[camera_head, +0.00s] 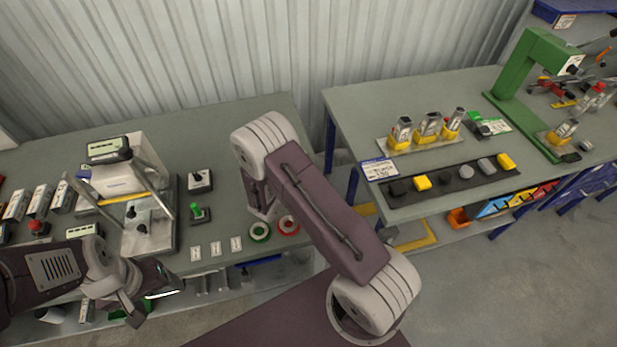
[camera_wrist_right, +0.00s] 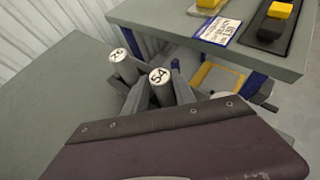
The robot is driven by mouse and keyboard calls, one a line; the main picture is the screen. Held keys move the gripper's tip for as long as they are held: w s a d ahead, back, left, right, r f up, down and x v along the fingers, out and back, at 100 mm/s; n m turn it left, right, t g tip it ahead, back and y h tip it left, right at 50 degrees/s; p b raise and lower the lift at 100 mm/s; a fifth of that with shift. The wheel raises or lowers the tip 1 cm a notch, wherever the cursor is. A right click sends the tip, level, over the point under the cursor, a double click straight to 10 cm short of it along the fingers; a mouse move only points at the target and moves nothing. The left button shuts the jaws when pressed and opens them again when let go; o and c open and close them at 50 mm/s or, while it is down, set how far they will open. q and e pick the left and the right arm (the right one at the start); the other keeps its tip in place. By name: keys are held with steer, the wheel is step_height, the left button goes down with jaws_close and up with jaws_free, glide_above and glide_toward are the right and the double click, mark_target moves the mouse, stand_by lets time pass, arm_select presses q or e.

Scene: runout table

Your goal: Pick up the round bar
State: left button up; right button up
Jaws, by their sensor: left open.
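Two grey round bars with numbered white end labels show in the right wrist view: a farther one (camera_wrist_right: 122,66) and a nearer one (camera_wrist_right: 161,84). My right gripper (camera_wrist_right: 160,100) is at the nearer bar, which appears between its grey fingers; whether they touch it I cannot tell. In the head view, my right arm hides this spot, and its gripper end (camera_head: 262,207) is over the left table. My left gripper (camera_head: 152,297) is open and empty at the front edge of the left table, at lower left.
The left table (camera_head: 240,125) carries a device with a white housing (camera_head: 122,178), switch boxes, small labels, and green (camera_head: 260,231) and red (camera_head: 288,225) rings. The right table (camera_head: 365,105) holds metal pieces in yellow holders and a dark strip (camera_head: 445,185) of small blocks. A gap separates the tables.

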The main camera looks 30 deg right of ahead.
steer(key=shift+s+d, duration=0.1)
steer(key=shift+s+a+r, duration=0.25)
steer(key=shift+r, duration=0.15)
jaws_close()
steer(key=shift+w+d+f, duration=0.1)
steer(key=shift+w+d, duration=0.05)
steer(key=shift+r, duration=0.25)
step_height(320, 180, up, 4)
steer(key=p, duration=0.3)
steer(key=shift+r, duration=0.1)
arm_select(q)
step_height(320, 180, up, 8)
steer(key=p, duration=0.4)
steer(key=shift+s+a+f+p, duration=0.15)
steer(key=shift+s+a+p, duration=0.05)
steer(key=shift+s+p, duration=0.15)
arm_select(e)
steer(key=s+d+r, duration=0.1)
steer(key=s+r, duration=0.5)
steer(key=s, duration=0.5)
steer(key=shift+s+d+r, duration=0.2)
steer(key=shift+s+d, duration=0.15)
